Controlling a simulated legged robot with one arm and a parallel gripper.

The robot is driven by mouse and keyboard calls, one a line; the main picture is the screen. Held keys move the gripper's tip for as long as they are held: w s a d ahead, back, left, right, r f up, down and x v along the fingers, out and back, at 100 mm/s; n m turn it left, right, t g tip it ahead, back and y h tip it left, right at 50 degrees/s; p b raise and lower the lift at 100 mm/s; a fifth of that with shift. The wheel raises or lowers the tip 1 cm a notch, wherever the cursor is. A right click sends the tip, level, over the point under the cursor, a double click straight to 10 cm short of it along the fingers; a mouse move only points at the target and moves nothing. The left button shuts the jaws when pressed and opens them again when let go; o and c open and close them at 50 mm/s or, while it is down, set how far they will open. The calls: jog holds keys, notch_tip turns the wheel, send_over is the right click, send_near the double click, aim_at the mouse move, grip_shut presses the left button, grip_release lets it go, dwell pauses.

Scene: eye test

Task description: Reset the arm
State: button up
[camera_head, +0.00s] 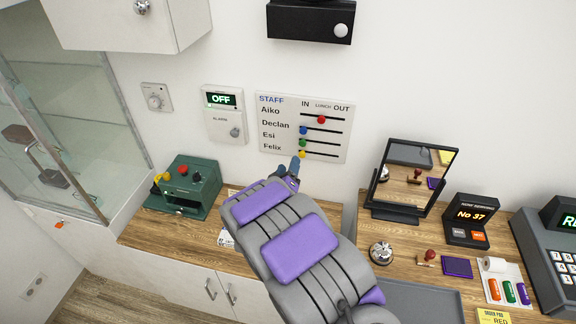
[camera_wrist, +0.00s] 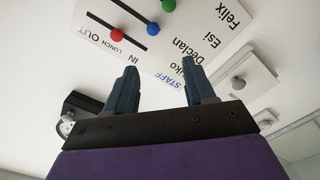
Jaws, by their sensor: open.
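My arm reaches up from the bottom in the head view, and my gripper (camera_head: 294,168) is at the lower edge of the staff board (camera_head: 275,133), just below the yellow knob (camera_head: 302,154). In the wrist view, my gripper (camera_wrist: 160,80) has its two blue-grey fingers apart with nothing between them. The board (camera_wrist: 205,25) appears upside down beyond the fingertips. Its red knob (camera_head: 321,120) is at LUNCH in Aiko's row. The blue knob (camera_head: 304,131), green knob (camera_head: 303,143) and yellow knob are at the IN end. I cannot tell whether the fingers touch the board.
An alarm panel (camera_head: 225,127) reads OFF left of the board. A green machine (camera_head: 186,188) stands on the left counter beside a glass cabinet (camera_head: 60,85). A framed mirror (camera_head: 371,189), bell (camera_head: 381,252) and number display (camera_head: 466,220) stand right of my arm. A black box (camera_head: 311,20) hangs above.

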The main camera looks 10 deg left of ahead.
jog(key=s+d+m+g+y+b, duration=0.2)
jog(key=s+d+m+g+b, duration=0.3)
jog(key=s+d+g, duration=0.65)
jog(key=s+d+m+g+b, duration=0.1)
jog(key=s+d+g, duration=0.1)
jog(key=s+d, duration=0.4)
jog(key=s+d+m+g+h+b, duration=0.1)
jog(key=s+d+g, duration=0.2)
jog(key=s, duration=1.4)
jog(key=s+d+r+m+g+h+b, duration=0.1)
jog(key=s+d+m+g, duration=0.1)
jog(key=s+d, duration=0.7)
jog(key=s+g, duration=0.1)
jog(key=s, duration=0.1)
jog(key=shift+s+b, duration=0.4)
